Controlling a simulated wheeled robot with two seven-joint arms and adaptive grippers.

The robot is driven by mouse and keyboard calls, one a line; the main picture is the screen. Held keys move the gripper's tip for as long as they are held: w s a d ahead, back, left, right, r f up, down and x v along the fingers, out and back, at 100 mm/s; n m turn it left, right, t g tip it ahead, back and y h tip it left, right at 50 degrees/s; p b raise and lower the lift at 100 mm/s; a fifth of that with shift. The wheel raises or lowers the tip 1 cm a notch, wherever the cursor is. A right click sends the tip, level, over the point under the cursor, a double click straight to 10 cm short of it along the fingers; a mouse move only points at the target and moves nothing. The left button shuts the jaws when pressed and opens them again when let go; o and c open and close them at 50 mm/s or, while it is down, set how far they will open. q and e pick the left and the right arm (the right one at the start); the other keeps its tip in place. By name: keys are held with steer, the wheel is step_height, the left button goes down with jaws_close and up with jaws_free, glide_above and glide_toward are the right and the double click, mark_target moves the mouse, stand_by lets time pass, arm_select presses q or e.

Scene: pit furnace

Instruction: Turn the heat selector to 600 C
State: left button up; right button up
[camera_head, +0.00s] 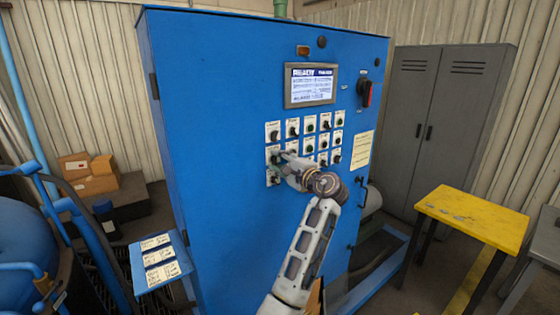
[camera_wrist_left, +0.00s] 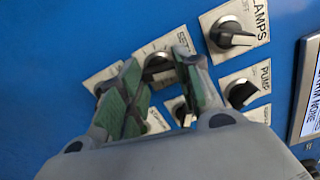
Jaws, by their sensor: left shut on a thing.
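The blue control cabinet (camera_head: 230,100) carries rows of dark rotary knobs on white label plates. My left gripper (camera_head: 284,157) reaches to the left part of the knob rows and covers some knobs there. In the left wrist view its green-padded fingers (camera_wrist_left: 157,62) are on either side of a black selector knob (camera_wrist_left: 158,68), shut on it. The plate behind this knob starts with "SET"; the rest of the label and the scale are hidden by the fingers, so its setting cannot be read. My right gripper is not in view.
Neighbouring knobs sit close by, including the LAMPS knob (camera_wrist_left: 232,36) and PUMP knob (camera_wrist_left: 240,93). A lit display (camera_head: 310,86) is above the knobs, with a red-and-black switch (camera_head: 365,93) at its right. A yellow table (camera_head: 472,215) stands right of the cabinet.

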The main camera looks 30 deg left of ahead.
arm_select(q)
steer(key=shift+m, duration=0.3)
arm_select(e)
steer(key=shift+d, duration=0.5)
arm_select(q)
steer(key=o, duration=1)
steer(key=shift+w+d, duration=0.1)
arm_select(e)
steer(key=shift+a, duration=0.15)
arm_select(q)
steer(key=shift+v, duration=3.75)
